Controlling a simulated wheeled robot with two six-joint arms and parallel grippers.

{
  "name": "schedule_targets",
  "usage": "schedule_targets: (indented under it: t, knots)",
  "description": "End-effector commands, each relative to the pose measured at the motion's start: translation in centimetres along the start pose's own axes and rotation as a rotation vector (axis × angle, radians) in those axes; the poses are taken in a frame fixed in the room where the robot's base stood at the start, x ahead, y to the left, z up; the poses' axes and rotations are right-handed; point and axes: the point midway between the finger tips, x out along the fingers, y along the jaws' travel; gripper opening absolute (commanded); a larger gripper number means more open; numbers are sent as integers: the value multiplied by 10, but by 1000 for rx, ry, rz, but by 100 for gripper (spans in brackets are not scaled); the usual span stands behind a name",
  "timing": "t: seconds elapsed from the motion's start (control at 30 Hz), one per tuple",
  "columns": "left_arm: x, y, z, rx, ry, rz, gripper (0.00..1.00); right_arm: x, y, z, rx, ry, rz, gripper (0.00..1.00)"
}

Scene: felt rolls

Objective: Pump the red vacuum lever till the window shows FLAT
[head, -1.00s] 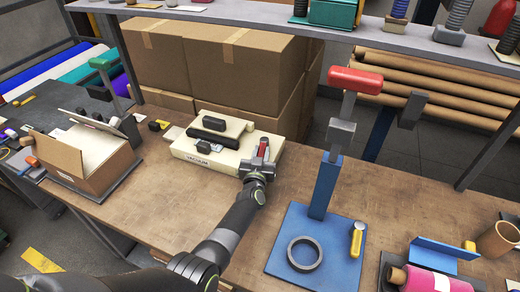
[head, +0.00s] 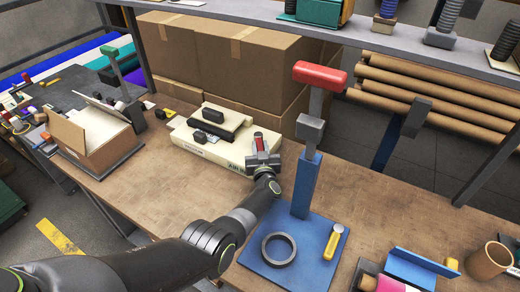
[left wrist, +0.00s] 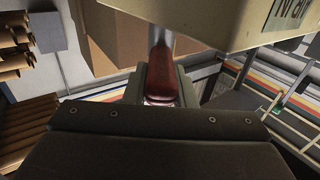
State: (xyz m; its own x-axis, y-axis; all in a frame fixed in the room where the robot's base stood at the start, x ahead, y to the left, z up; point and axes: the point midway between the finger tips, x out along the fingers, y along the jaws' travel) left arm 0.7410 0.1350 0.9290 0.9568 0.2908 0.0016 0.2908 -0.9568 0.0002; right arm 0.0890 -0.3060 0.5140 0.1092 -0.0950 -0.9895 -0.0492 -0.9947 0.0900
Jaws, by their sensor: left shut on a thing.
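The cream vacuum sealer (head: 190,148) sits on the wooden bench, with black parts on top. Its front shows dark lettering, which looks like AIR IN, in a window (head: 238,168) near the right end; part of it also shows in the left wrist view (left wrist: 288,12). My left gripper (head: 262,160) is shut on the red lever (head: 259,143) at the sealer's right end. The left wrist view shows the red grip (left wrist: 161,75) between the fingers, on a grey metal rod. My right gripper is not in view.
A blue press with a red handle (head: 320,75) stands close to the right of my left gripper. Its base holds a dark ring (head: 278,248) and a yellow-handled tool (head: 334,242). An open carton (head: 92,140) stands left. The bench front middle is clear.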

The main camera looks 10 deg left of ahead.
Motion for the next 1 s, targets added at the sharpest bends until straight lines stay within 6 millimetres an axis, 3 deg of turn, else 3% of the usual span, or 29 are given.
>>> schedule_targets:
  t: [0.13, 0.5, 0.53, 0.67, 1.0]
  knots:
    - [1, 0, -2, -4, 0, -16, 0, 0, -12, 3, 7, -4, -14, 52]
    - [1, 0, -2, -3, 0, -18, 0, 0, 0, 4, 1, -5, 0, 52]
    - [1, 0, -1, -3, -1, -18, 26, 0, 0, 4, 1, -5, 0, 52]
    - [1, -1, -1, -3, -1, -18, 43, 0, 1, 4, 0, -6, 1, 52]
    - [0, -1, -3, -2, -1, -19, 45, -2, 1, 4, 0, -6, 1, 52]
